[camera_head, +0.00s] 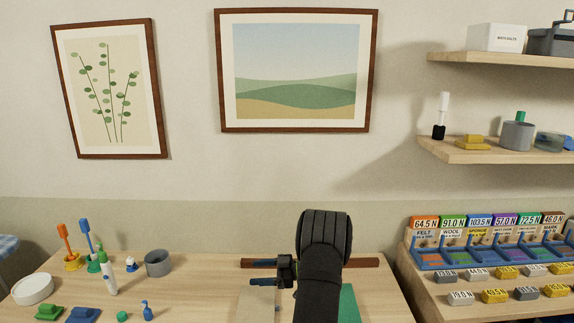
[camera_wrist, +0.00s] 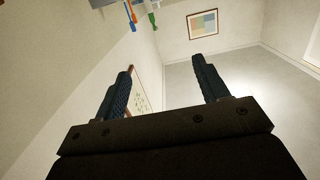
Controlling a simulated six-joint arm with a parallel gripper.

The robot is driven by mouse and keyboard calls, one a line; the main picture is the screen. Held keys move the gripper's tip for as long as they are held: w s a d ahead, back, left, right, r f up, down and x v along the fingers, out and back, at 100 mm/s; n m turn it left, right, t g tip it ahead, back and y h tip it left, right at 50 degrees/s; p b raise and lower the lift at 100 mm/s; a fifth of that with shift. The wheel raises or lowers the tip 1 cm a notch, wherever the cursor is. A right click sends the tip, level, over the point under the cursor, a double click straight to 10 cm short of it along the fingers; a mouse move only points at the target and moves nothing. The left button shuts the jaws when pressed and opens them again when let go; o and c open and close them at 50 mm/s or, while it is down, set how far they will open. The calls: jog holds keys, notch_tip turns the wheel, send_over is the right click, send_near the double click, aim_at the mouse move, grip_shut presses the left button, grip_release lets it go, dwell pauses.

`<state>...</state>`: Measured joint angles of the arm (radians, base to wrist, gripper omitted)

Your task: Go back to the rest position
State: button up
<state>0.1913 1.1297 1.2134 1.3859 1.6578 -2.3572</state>
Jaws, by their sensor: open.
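My gripper (camera_wrist: 160,92) shows in the wrist view with its two dark fingers wide apart and nothing between them. Beyond the fingers are a pale wall, a grey surface and framed pictures. In the head view my black arm rises at the lower middle, over the wooden table (camera_head: 205,285).
A brown bar (camera_head: 360,262) lies behind my arm, and a green item (camera_head: 348,303) is partly hidden by it. A rack of labelled blocks (camera_head: 480,255) stands at right.

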jog(key=a+h, duration=1)
jog(key=shift+a+f, duration=0.2)
jog(key=shift+a, duration=0.1)
dwell(0.5)
